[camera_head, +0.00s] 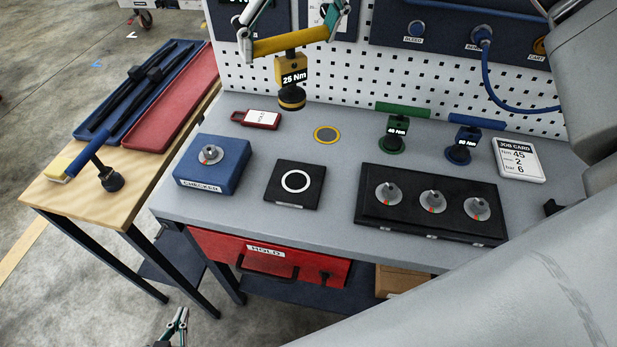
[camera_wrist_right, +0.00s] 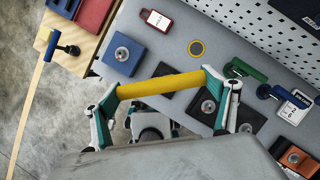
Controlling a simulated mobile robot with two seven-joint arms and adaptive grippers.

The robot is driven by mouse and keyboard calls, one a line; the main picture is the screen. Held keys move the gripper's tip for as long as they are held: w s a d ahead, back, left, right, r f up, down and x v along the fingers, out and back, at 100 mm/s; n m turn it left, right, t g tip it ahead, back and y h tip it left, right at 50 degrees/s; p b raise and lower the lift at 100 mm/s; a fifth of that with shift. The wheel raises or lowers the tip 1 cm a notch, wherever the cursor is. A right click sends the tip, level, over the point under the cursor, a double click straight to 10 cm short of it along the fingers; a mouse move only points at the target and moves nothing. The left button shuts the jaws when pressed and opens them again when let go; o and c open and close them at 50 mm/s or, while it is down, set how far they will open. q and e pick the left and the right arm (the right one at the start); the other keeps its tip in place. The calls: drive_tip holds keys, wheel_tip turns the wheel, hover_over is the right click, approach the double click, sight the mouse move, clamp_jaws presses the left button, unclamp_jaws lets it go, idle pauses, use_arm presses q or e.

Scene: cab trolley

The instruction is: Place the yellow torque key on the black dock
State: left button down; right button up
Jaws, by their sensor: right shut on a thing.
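The yellow torque key (camera_head: 288,46), labelled 25 Nm, hangs upright with its black socket end down. My right gripper (camera_head: 295,28) is shut on its yellow handle, which also shows in the right wrist view (camera_wrist_right: 160,84). In the head view the key appears above the back of the bench, beyond the black dock. The black dock (camera_head: 283,196) is a flat square pad with a white ring, bare on top, on the bench between the blue block and the three-dial block. My left gripper (camera_head: 178,325) shows only partly at the bottom edge; its opening is unclear.
A yellow-rimmed round spot (camera_head: 327,134) on the bench is empty. Green (camera_head: 396,140) and blue (camera_head: 462,148) keys stand to the right. A blue block (camera_head: 220,178), a three-dial black block (camera_head: 372,214) and a red tag (camera_head: 240,121) lie around the dock. A pegboard (camera_head: 350,80) rises behind.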

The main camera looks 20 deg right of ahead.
drive_tip(key=shift+s+a+f+n, duration=0.1)
drive_tip(key=shift+s+a+n, duration=0.2)
drive_tip(key=shift+s, duration=0.3)
wheel_tip(320, 180, down, 20)
drive_tip(key=b, duration=0.5)
drive_tip(key=o, duration=1.8)
drive_tip(key=shift+f, duration=0.15)
